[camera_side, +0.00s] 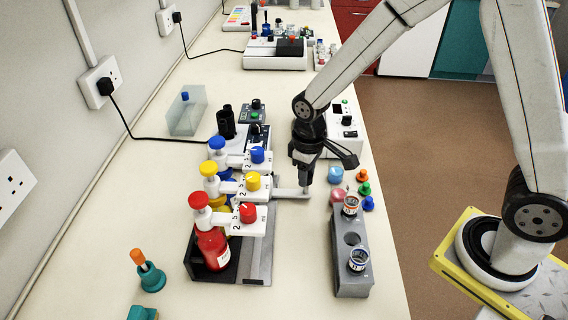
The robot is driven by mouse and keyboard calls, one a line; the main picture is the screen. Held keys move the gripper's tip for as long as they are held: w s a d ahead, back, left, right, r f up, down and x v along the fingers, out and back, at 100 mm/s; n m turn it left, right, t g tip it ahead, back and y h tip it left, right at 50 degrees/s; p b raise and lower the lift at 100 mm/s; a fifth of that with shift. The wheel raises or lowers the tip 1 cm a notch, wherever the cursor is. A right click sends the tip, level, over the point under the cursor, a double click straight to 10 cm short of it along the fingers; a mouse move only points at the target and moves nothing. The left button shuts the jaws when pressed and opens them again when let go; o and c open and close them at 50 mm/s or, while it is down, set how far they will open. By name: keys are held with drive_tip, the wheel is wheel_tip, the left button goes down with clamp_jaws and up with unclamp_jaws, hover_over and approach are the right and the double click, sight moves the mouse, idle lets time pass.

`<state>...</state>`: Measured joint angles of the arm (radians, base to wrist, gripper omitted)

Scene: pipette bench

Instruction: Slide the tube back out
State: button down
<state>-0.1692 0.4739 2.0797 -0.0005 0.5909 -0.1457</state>
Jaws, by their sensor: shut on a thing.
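My gripper (304,184) points down at the outer end of the pale spout (287,193) of the yellow-knobbed dispenser (252,182). Its jaws are shut on the tube, which is small and mostly hidden by the fingers; I cannot tell how far it sits under or around the spout tip. A grey rack (350,283) stands to the right and nearer the camera. It holds one vial (351,205) at the far end and another vial (358,260) at the near end, with an empty hole (351,239) between them.
A red-knobbed dispenser (247,213) and a blue-knobbed dispenser (257,156) flank the yellow one closely. Loose coloured caps (364,188) lie right of my gripper near the bench edge. A white instrument (345,136) stands behind my gripper. Bare bench lies between dispensers and rack.

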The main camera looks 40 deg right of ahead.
drive_tip(key=shift+w+d+r, duration=0.1)
drive_tip(key=shift+w+d, duration=1.1)
drive_tip(key=shift+w, duration=0.2)
drive_tip(key=shift+c, duration=1.6)
unclamp_jaws()
drive_tip(key=shift+s, duration=0.1)
drive_tip(key=shift+r, duration=0.15)
wheel_tip(320, 180, up, 8)
drive_tip(key=shift+f, duration=0.25)
drive_tip(key=s+d+f+m+t, duration=0.1)
drive_tip(key=s+d, duration=0.1)
drive_tip(key=s, duration=0.4)
drive_tip(key=s+d+f+m+t, duration=0.1)
drive_tip(key=s+d+f+m, duration=0.1)
drive_tip(key=s, duration=0.4)
drive_tip(key=shift+s+m+t, duration=0.15)
drive_tip(key=shift+m+t, duration=0.15)
